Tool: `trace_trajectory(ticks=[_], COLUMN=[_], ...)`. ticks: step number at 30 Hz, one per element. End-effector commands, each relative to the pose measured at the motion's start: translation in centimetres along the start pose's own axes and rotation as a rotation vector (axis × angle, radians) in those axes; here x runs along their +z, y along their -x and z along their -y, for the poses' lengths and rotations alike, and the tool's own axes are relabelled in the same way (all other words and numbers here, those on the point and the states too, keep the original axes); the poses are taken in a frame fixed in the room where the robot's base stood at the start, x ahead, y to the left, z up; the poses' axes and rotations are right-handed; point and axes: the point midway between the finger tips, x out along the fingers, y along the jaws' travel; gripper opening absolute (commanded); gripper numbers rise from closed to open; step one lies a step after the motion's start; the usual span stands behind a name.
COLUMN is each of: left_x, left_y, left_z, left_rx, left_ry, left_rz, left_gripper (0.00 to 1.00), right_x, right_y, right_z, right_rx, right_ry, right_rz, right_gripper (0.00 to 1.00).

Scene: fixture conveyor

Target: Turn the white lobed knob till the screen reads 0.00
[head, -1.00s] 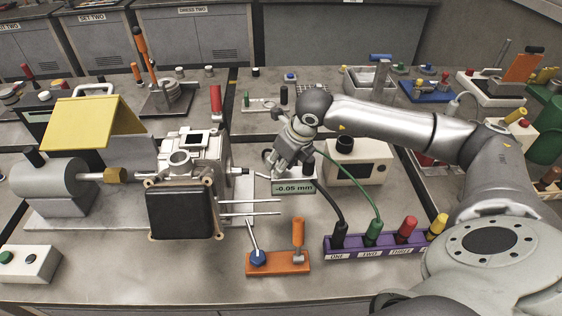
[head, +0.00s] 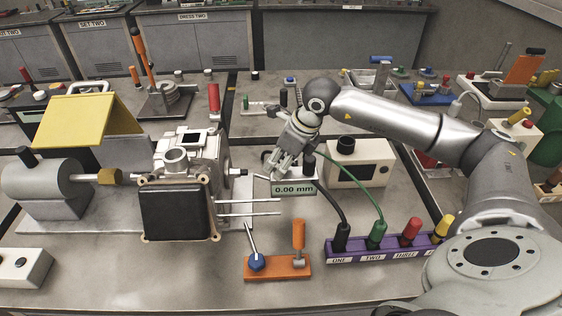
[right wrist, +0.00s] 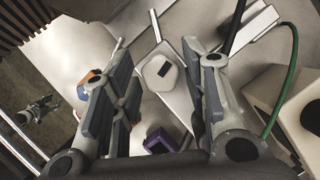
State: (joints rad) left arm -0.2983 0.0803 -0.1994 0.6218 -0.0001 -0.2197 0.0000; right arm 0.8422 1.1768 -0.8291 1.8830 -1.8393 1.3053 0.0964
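The screen (head: 293,189) reads 0.00 mm in the head view. My right gripper (head: 279,166) is just above and behind it, pointing down. In the right wrist view the white lobed knob (right wrist: 158,74), with a dark mark on its face, lies between the two fingers of the right gripper (right wrist: 158,65). The fingers are spread, with a narrow gap showing on each side of the knob. In the head view the gripper and screen hide the knob. A small grey gripper-like shape (right wrist: 40,110) at the left of the wrist view may be my left gripper; its fingers are unclear.
A cream box (head: 362,165) stands right of the screen. Black and green cables run to a purple socket strip (head: 385,245). Metal rods (head: 250,213) stick out from the machine with the black cover (head: 177,212). An orange block (head: 280,268) with levers sits in front.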

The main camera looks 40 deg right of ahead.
Motion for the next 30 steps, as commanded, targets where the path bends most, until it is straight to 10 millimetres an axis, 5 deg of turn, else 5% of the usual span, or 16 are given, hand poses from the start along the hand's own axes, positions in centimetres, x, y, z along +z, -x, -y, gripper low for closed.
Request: trace_trajectory(ticks=[14,30], left_x=[0.5,0.2], left_y=[0.0,0.0], left_z=[-0.1,-0.1], left_rx=[0.001,0.001], left_ry=[0.000,0.000], left_rz=[0.007,0.004], left_gripper=[0.49,0.49], right_x=[0.0,0.0], right_y=[1.1,10.9], right_z=[0.1,0.0], right_rx=[-0.003,-0.001], right_ry=[-0.001,-0.001], right_rz=[0.001,0.001], right_gripper=[0.51,0.51])
